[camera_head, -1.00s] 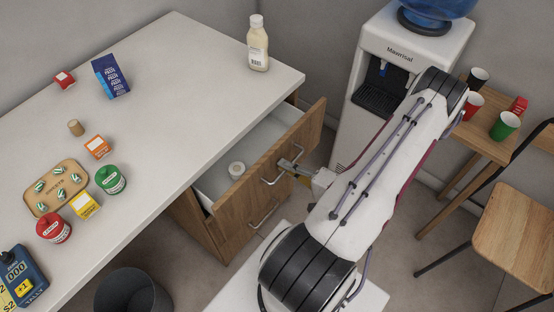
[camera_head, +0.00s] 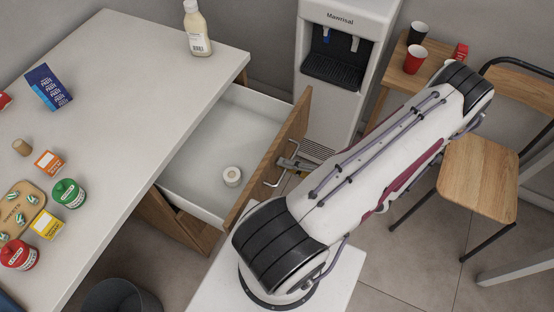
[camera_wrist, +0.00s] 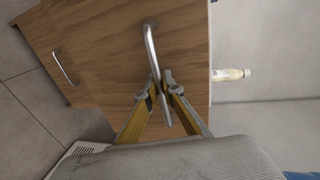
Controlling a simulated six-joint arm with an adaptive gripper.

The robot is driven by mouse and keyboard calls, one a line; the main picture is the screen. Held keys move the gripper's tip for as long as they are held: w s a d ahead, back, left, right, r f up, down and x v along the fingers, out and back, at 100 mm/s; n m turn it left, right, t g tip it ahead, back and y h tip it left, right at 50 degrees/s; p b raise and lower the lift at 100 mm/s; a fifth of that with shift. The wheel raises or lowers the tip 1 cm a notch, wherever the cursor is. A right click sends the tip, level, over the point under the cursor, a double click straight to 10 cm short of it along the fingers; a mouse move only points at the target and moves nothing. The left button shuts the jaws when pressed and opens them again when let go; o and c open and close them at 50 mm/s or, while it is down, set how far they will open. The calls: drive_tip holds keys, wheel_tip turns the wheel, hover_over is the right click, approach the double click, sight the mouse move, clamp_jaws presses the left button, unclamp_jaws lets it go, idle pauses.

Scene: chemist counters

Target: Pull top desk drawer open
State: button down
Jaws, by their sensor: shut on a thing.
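The top desk drawer (camera_head: 215,150) is pulled well out from under the white desk top, its white inside showing. A small white roll-like thing (camera_head: 232,176) lies in it. The wooden drawer front also fills much of the wrist view (camera_wrist: 112,45). Its metal bar handle (camera_wrist: 150,45) runs down to my gripper (camera_wrist: 163,88), whose two yellow-and-grey fingers are shut on the handle. In the head view my gripper (camera_head: 292,165) is at the outer side of the drawer front, partly hidden by my arm.
A lower drawer with its own handle (camera_wrist: 64,66) is below. A water dispenser (camera_head: 345,60) stands behind the drawer. A wooden chair (camera_head: 478,178) and small table are at right. A bin (camera_head: 125,296) is below the desk. A bottle (camera_head: 197,30) and small packages are on the desk.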

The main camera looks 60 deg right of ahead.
drive_tip(key=shift+s, duration=0.65)
drive_tip(key=c, duration=2.5)
unclamp_jaws()
drive_tip(key=shift+s, duration=0.15)
drive_tip(key=shift+v, duration=5.9)
